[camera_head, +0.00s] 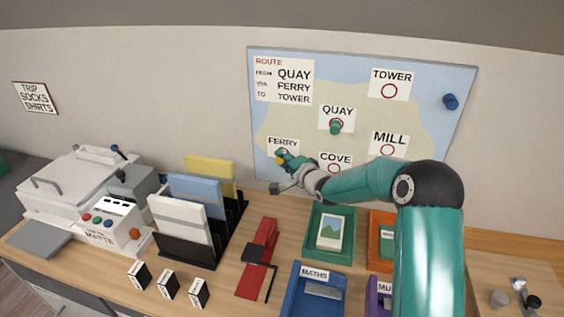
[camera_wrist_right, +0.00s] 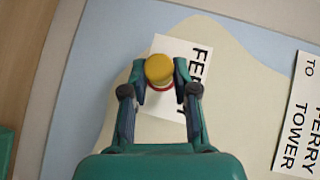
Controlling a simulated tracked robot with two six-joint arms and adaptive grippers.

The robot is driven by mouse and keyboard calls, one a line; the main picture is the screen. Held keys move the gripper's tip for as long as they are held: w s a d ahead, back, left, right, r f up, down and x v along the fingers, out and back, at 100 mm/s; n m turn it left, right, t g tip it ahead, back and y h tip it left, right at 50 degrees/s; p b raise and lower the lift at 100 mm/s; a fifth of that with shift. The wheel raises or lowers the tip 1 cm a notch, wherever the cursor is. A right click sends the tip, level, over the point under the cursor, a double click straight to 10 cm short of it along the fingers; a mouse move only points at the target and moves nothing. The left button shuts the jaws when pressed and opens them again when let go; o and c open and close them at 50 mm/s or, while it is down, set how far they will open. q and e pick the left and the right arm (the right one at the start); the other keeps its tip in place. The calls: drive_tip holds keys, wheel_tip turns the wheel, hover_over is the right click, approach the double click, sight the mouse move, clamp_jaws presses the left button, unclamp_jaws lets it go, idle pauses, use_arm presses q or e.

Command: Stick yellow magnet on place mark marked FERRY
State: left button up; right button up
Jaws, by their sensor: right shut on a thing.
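The yellow magnet (camera_wrist_right: 159,69) is between the fingertips of my right gripper (camera_wrist_right: 162,85), which is shut on it. In the right wrist view it sits over the red ring on the FERRY card (camera_wrist_right: 180,107). Whether it touches the board cannot be told. In the head view my right gripper (camera_head: 283,160) is at the FERRY card (camera_head: 282,142), low on the left part of the map board (camera_head: 365,63), and the yellow magnet (camera_head: 279,160) shows just beside its fingers. My left gripper is not in view.
A green magnet (camera_head: 336,127) is on the QUAY mark and a blue magnet (camera_head: 450,101) is at the board's right edge. TOWER, MILL and COVE marks show empty rings. Below stand a file rack (camera_head: 188,250), a red stapler-like device (camera_head: 258,258) and several coloured trays (camera_head: 313,247).

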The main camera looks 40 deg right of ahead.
drive_tip(key=shift+w+d, duration=0.15)
clamp_jaws()
idle(0.4)
drive_tip(key=o, duration=1)
unclamp_jaws()
drive_tip(key=shift+c, duration=0.2)
drive_tip(key=shift+s+a+f+b, duration=0.1)
drive_tip(key=shift+s+a+b, duration=0.6)
drive_tip(key=shift+a+b, duration=0.2)
drive_tip(key=s+a+b, duration=0.3)
drive_tip(key=shift+a, duration=0.3)
